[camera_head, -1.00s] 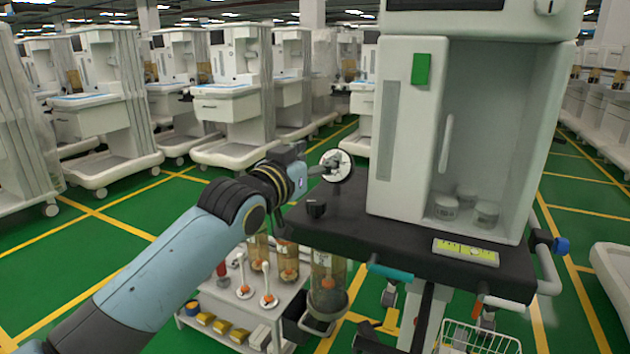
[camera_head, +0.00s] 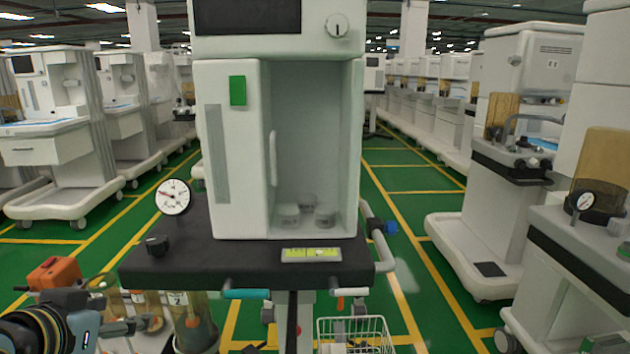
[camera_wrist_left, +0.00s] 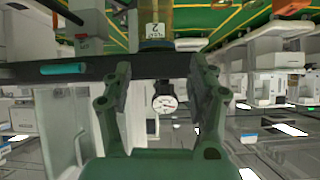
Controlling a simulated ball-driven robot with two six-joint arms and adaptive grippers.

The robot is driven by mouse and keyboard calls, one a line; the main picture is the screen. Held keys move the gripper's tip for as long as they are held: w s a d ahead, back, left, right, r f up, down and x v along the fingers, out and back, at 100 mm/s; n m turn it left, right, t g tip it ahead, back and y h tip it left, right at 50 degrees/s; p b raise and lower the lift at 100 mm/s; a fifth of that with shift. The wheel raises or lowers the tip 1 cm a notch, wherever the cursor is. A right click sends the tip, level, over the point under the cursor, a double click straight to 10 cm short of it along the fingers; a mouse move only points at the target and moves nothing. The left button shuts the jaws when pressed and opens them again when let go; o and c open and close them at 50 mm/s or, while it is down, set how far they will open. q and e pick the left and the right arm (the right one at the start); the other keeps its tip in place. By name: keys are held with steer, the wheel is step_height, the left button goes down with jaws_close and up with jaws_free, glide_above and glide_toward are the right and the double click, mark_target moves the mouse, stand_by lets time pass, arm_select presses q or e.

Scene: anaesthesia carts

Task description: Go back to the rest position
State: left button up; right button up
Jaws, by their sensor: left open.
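My left gripper (camera_head: 138,323) is low at the left in the head view, below the black shelf of the nearest cart and in front of the canisters. Its fingers are apart with nothing between them, as the left wrist view (camera_wrist_left: 156,78) shows. The white cart (camera_head: 232,150) stands in the middle with its black shelf (camera_head: 200,258). A round pressure gauge (camera_head: 172,197) stands at the shelf's left end. In the wrist view, which is upside down, the gauge (camera_wrist_left: 165,103) shows between the fingers, beyond them. My right gripper is out of view.
An orange-topped item (camera_head: 55,273) and clear canisters (camera_head: 192,325) are close to my left gripper. A wire basket (camera_head: 355,330) hangs below the shelf. More carts stand at the left (camera_head: 60,150) and right (camera_head: 505,200). Green floor aisles lie between them.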

arm_select(q)
steer(key=s+f+g, duration=0.2)
steer(key=s+g, duration=0.2)
steer(key=s, duration=0.7)
steer(key=s+f+g, duration=0.2)
steer(key=s+g, duration=0.2)
steer(key=s, duration=0.7)
step_height(320, 180, down, 25)
steer(key=s+a, duration=0.2)
steer(key=s+f+g, duration=0.2)
steer(key=s+f, duration=1.5)
steer(key=s, duration=0.2)
steer(key=shift+a, duration=0.35)
steer(key=shift+f, duration=0.1)
